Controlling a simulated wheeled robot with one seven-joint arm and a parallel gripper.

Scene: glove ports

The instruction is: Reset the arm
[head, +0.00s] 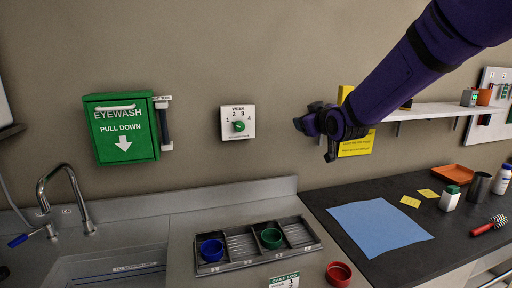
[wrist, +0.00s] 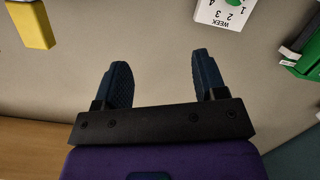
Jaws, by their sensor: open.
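My purple arm reaches in from the upper right in the head view. My gripper (head: 322,137) is raised well above the counter, in front of the wall, right of the week dial (head: 238,122). In the wrist view my gripper (wrist: 160,78) shows two dark blue fingers spread apart. Nothing is between them. The wrist view looks at the wall upside down, with the dial panel (wrist: 226,12) at the top right.
A green eyewash box (head: 121,128) hangs on the wall at left, above a sink tap (head: 68,195). A red cup (head: 339,274) stands nearby. A blue mat (head: 380,227) lies on the dark counter. A shelf (head: 430,111) sits behind my arm.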

